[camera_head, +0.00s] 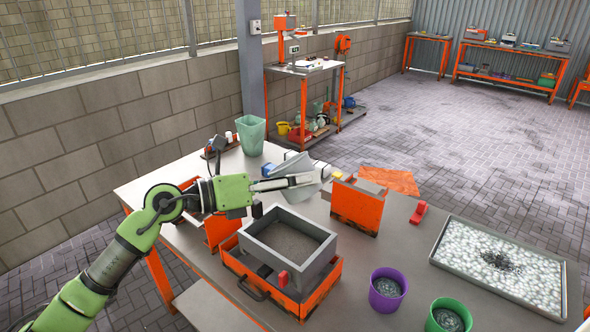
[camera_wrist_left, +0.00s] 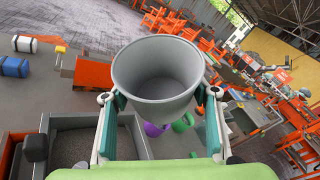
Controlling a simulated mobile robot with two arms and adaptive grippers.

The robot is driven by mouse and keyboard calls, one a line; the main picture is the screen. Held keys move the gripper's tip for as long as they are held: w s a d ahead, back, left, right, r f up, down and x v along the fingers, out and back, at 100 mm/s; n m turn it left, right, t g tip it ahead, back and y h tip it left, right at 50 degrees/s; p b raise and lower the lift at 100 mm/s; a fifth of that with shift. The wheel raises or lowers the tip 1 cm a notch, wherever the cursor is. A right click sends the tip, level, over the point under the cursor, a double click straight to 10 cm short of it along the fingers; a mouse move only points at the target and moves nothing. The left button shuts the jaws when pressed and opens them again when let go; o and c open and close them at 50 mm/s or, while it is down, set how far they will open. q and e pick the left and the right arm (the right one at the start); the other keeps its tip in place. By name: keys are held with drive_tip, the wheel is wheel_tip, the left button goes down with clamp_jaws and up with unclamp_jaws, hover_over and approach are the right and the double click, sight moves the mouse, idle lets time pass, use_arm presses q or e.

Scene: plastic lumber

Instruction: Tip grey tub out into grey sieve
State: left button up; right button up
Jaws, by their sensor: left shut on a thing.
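My left gripper (camera_head: 297,183) is shut on the grey tub (camera_head: 295,163) and holds it above the table, a little behind the sieve. In the left wrist view the grey tub (camera_wrist_left: 158,80) sits between the fingers with its open mouth towards the camera. Its inside looks plain grey, with no contents visible. The grey sieve (camera_head: 318,262) is a square frame resting on an orange tray (camera_head: 322,289), with a dark grey surface inside. The sieve also shows at the lower left of the left wrist view (camera_wrist_left: 135,132). My right gripper is out of view.
An orange box (camera_head: 357,207) stands right of the tub, and a pale green bucket (camera_head: 251,136) at the back. A purple pot (camera_head: 385,300), a green pot (camera_head: 437,324) and a wide tray of whitish pieces (camera_head: 462,262) occupy the right side. A red object (camera_head: 419,212) lies between.

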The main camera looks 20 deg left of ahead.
use_arm(q)
drive_tip(key=m+y+p, duration=0.1)
drive_tip(key=p, duration=0.1)
drive_tip(key=d+r+m+y+p, duration=0.1)
drive_tip(key=p, duration=0.1)
drive_tip(key=r+m+p, duration=0.1)
drive_tip(key=shift+s+d+m+g+y+p, duration=0.2)
drive_tip(key=shift+d+m+g+y+p, duration=0.05)
drive_tip(key=shift+m+g+y+p, duration=0.15)
drive_tip(key=shift+s+d+f+m+y+p, duration=0.1)
drive_tip(key=shift+d+m+y+p, duration=0.1)
drive_tip(key=shift+m+y+p, duration=0.25)
drive_tip(key=shift+d+f+m, duration=0.1)
drive_tip(key=shift+m, duration=0.15)
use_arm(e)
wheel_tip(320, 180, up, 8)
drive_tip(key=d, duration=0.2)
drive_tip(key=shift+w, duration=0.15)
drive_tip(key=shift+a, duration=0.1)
